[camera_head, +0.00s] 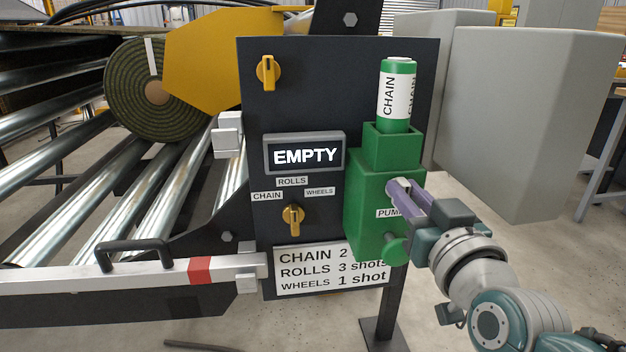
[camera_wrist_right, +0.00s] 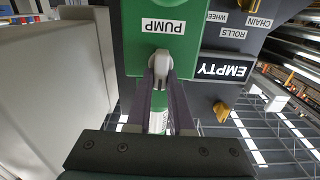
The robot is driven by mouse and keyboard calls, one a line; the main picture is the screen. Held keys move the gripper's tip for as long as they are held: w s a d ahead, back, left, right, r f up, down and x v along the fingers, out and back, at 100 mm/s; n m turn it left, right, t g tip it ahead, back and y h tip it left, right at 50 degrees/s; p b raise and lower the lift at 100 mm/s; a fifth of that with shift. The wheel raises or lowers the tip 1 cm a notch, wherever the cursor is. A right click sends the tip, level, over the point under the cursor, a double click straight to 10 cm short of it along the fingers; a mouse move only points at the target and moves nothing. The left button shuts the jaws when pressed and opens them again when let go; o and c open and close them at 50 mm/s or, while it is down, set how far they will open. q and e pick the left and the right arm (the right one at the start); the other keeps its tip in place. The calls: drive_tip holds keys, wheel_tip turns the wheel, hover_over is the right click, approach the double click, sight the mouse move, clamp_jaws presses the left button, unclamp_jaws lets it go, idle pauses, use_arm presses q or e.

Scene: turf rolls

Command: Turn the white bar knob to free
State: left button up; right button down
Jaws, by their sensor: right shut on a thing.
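A small pale bar-like knob (camera_wrist_right: 160,64) sticks out of the green pump box (camera_head: 370,215), just by its PUMP label (camera_wrist_right: 163,26). My right gripper (camera_head: 402,188) has its purple fingers closed around this knob, and in the right wrist view the fingers (camera_wrist_right: 160,80) press on both its sides. Much of the knob is hidden by the fingers in the head view. No marking reading "free" is visible. A yellow knob (camera_head: 268,71) at the panel's top left stands upright. A second yellow knob (camera_head: 293,219) points up at ROLLS. My left gripper is not in view.
The black panel (camera_head: 340,80) carries an EMPTY display (camera_head: 303,154) and a shot list (camera_head: 333,270). A green CHAIN canister (camera_head: 397,95) stands on the pump. A white bar (camera_head: 130,278) with a red band crosses the rollers' front. A grey cabinet (camera_head: 540,120) is at right.

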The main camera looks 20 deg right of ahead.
drive_tip(key=m, duration=0.4)
drive_tip(key=shift+d+p, duration=0.2)
drive_tip(key=shift+p, duration=0.1)
drive_tip(key=m, duration=0.4)
drive_tip(key=shift+s+d+f+m, duration=0.1)
drive_tip(key=shift+d+f+m, duration=0.1)
drive_tip(key=shift+m, duration=0.1)
drive_tip(key=m, duration=0.2)
drive_tip(key=shift+f+m, duration=0.1)
drive_tip(key=shift+m, duration=0.2)
drive_tip(key=m+b, duration=0.1)
drive_tip(key=m, duration=0.2)
drive_tip(key=shift+d+f+m, duration=0.1)
drive_tip(key=shift+f+m, duration=0.05)
drive_tip(key=shift+m, duration=0.15)
drive_tip(key=shift+f+m+b, duration=0.1)
drive_tip(key=shift+m+b, duration=0.35)
drive_tip(key=shift+m, duration=0.95)
drive_tip(key=c, duration=0.8)
unclamp_jaws()
drive_tip(key=shift+s, duration=0.1)
